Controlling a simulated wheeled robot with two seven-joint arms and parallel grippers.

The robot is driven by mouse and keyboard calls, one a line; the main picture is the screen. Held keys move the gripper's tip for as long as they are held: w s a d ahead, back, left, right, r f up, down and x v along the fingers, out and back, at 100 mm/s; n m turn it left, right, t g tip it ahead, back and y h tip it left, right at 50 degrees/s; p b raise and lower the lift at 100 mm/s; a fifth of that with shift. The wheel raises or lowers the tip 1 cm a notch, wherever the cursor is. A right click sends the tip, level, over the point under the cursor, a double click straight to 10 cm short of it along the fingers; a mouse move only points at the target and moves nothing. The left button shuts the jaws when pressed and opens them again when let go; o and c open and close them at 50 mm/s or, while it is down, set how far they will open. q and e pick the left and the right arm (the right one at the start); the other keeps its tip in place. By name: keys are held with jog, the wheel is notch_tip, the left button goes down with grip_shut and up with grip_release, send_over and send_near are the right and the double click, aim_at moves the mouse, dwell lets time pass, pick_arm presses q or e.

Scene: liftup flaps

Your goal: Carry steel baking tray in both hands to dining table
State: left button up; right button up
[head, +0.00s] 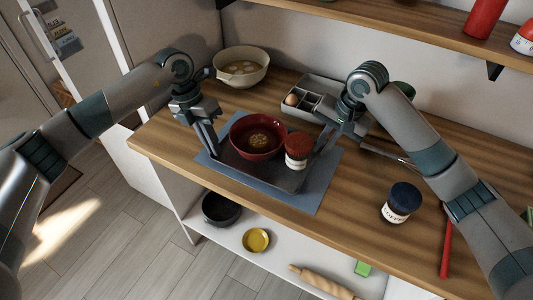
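The steel baking tray (262,174) is dark and lies on a blue-grey mat (311,198) on the wooden counter. A dark red bowl (247,151) with brown food in it and a white jar with a red lid (297,152) stand on the tray. My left gripper (214,154) points down at the tray's left edge. My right gripper (314,163) reaches down at the tray's right edge, behind and beside the jar. The small gaps at the fingertips are hard to make out, so I cannot tell whether either gripper holds the rim.
A cream pot (241,69) and a grey divided box (318,92) with an egg stand behind. A shelf below holds a black pan (221,209) and a yellow bowl (256,241). Floor is open at left.

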pick_arm(q)
grip_shut()
pick_arm(e)
grip_shut()
pick_arm(q)
jog(key=shift+r, duration=0.1)
pick_arm(e)
jog(key=shift+r, duration=0.15)
